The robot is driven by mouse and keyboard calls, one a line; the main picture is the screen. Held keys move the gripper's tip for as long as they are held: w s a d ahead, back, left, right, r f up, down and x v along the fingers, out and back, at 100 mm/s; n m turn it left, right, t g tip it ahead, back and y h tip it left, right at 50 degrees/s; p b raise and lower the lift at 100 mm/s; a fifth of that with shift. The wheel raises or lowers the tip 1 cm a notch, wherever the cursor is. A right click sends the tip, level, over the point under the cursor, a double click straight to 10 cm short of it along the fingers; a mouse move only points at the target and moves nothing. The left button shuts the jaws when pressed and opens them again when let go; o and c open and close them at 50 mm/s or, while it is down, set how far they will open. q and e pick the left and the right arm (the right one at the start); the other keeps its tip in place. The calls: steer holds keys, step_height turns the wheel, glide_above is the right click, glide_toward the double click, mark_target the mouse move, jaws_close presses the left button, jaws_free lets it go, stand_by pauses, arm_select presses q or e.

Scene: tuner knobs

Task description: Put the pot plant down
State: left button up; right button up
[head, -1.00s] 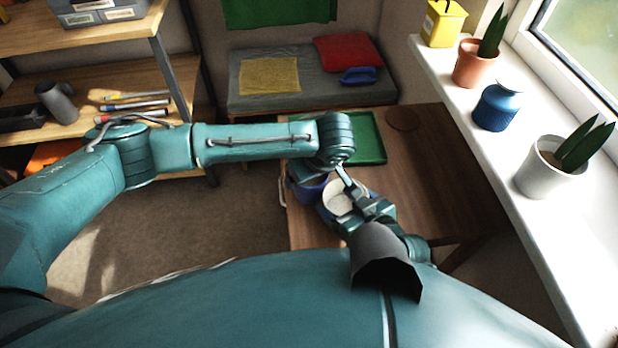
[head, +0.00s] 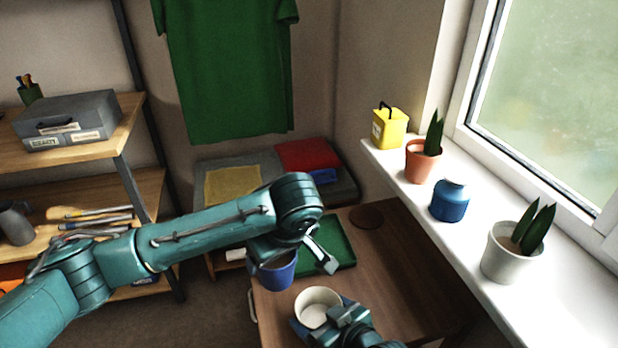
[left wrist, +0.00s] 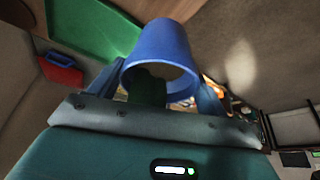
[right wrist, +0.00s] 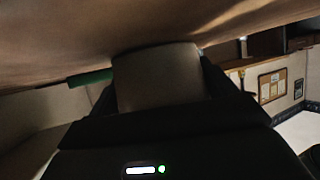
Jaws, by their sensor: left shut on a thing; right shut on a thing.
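Two plants stand on the windowsill, one in a terracotta pot (head: 423,165) and one in a white pot (head: 503,260). My left gripper (left wrist: 158,82) is shut on a blue pot (left wrist: 163,48). In the head view this blue pot (head: 276,272) is over the left part of the desk, partly behind my wrist. A dark green piece (left wrist: 147,90) shows at its mouth in the left wrist view; I cannot tell if it is a leaf. My right gripper (head: 336,328) is shut on a cream pot (head: 318,300) at the near desk edge. It looks dark in the right wrist view (right wrist: 157,75).
The wooden desk (head: 400,275) has a green tray (head: 335,248) and a dark round mat (head: 367,217). A blue jar (head: 450,202) and a yellow can (head: 389,128) stand on the white windowsill (head: 470,243). Shelves (head: 125,110) stand at left. The desk's right part is clear.

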arm_select(q)
step_height(320, 180, down, 10)
stand_by(0.6)
steer(key=shift+f, duration=0.1)
steer(key=o, duration=1)
steer(key=shift+f, duration=0.1)
steer(key=o, duration=0.4)
